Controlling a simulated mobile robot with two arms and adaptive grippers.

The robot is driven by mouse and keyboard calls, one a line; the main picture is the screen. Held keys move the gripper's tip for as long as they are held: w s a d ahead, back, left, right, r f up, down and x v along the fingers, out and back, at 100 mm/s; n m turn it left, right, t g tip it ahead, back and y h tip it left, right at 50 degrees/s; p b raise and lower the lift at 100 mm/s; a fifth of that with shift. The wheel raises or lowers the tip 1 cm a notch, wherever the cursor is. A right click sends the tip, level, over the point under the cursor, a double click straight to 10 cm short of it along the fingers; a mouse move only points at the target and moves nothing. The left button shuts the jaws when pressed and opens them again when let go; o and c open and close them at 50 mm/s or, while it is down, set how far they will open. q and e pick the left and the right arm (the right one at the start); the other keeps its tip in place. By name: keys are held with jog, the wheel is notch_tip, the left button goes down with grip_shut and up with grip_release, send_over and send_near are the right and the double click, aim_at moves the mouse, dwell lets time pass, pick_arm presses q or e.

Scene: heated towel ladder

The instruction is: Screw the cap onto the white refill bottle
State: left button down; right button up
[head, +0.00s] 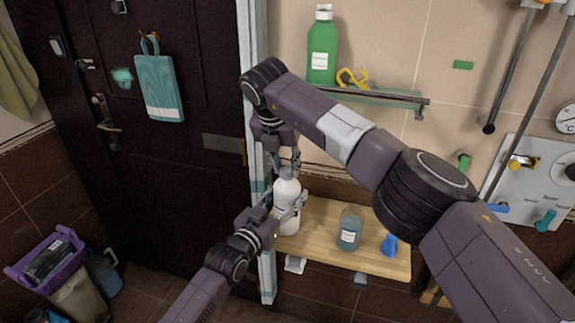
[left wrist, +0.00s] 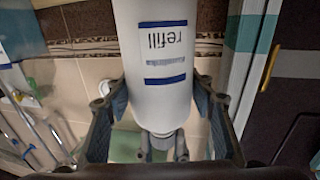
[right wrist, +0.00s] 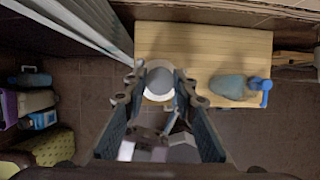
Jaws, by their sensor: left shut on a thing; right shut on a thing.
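The white refill bottle (head: 287,190) stands upright at the left end of the wooden shelf. My left gripper (head: 284,208) is shut around its body from the front. In the left wrist view the bottle (left wrist: 162,75) appears upside down, its "refill" label between the fingers. My right gripper (head: 287,164) points down over the bottle's top and is shut. In the right wrist view a rounded grey-white cap (right wrist: 159,80) sits between its fingertips, in line with the bottle. The right fingers hide the cap in the head view, and I cannot tell how far it is seated.
A pale upright post (head: 257,150) is close left of the grippers.

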jog(key=shift+a+m+h, duration=0.2)
jog(key=shift+m+h, duration=0.2)
jog(key=shift+m, duration=0.6)
jog(key=shift+d+m+g, duration=0.1)
jog(key=shift+m+g, duration=0.2)
jog(key=shift+m, duration=0.3)
jog(key=shift+r, duration=0.1)
jog(key=o, duration=0.7)
jog(key=shift+o, duration=0.6)
jog(key=shift+d, duration=0.1)
